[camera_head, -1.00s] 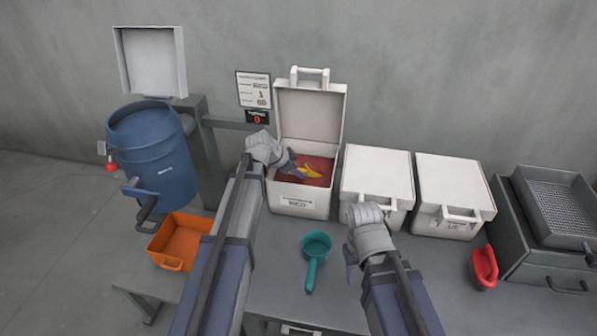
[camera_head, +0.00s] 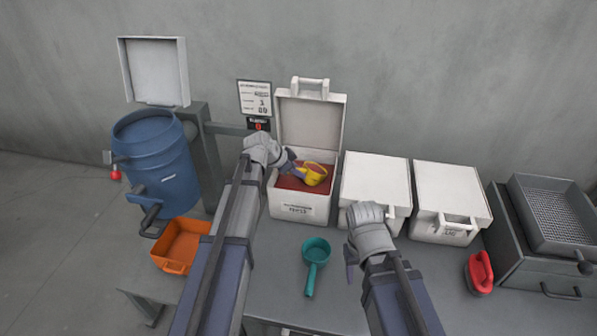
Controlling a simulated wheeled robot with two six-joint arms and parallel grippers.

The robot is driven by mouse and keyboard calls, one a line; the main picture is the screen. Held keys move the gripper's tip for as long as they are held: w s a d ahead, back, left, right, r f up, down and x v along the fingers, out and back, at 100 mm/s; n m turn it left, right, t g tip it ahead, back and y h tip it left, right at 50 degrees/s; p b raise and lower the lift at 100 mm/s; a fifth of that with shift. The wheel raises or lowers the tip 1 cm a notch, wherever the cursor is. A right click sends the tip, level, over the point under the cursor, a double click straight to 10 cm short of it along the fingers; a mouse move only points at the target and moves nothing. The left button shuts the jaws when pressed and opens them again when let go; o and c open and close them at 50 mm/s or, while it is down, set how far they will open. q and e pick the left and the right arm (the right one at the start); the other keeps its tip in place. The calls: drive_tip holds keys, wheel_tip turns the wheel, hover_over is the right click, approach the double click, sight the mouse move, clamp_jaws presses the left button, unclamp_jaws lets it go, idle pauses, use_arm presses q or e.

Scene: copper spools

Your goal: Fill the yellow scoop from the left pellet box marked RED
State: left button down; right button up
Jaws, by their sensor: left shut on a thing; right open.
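The left pellet box (camera_head: 298,209) is white with its lid (camera_head: 310,122) standing open. Red pellets (camera_head: 288,183) lie inside it. The label on its front is too blurred to read now. The yellow scoop (camera_head: 315,176) is over the pellets inside the box opening, its bowl's open top visible. I cannot tell whether it holds pellets. My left gripper (camera_head: 288,166) is shut on the scoop's handle, reaching in from the box's left side. My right gripper (camera_head: 350,268) is open and empty above the table, in front of the middle white box.
Two closed white boxes (camera_head: 377,180) (camera_head: 449,195) stand to the right. A teal scoop (camera_head: 315,253) lies on the table in front. An orange bin (camera_head: 180,246) and a blue drum (camera_head: 157,170) are at left. A red brush-like item (camera_head: 479,272) and a sieve tray (camera_head: 556,213) are at right.

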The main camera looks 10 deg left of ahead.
use_arm(q)
drive_tip(key=shift+r+p, duration=0.35)
drive_tip(key=shift+r, duration=0.4)
drive_tip(key=shift+s+a+r, duration=0.15)
drive_tip(key=shift+s+r, duration=0.05)
drive_tip(key=shift+s+a+r+t+h+p, duration=0.15)
drive_tip(key=shift+r+t+h+p, duration=0.15)
drive_tip(key=shift+r, duration=0.3)
drive_tip(key=shift+s+a+r+t+h+p, duration=0.2)
drive_tip(key=shift+r+p, duration=0.2)
drive_tip(key=shift+r, duration=0.25)
drive_tip(key=shift+s+a+r+t+h+p, duration=0.2)
drive_tip(key=shift+r+p, duration=0.15)
drive_tip(key=shift+r, duration=0.25)
drive_tip(key=shift+s+a+r, duration=0.15)
drive_tip(key=shift+s, duration=0.05)
drive_tip(key=r, duration=0.1)
drive_tip(key=s+a+r+t+h, duration=0.1)
drive_tip(key=s+a+r+t, duration=0.1)
drive_tip(key=shift+r+h, duration=0.35)
drive_tip(key=shift+h, duration=0.05)
drive_tip(key=shift+a+r+b, duration=0.1)
drive_tip(key=shift+r+b, duration=0.05)
drive_tip(key=shift+b, duration=0.15)
drive_tip(key=shift+r+t+h, duration=0.5)
drive_tip(key=shift+r, duration=0.4)
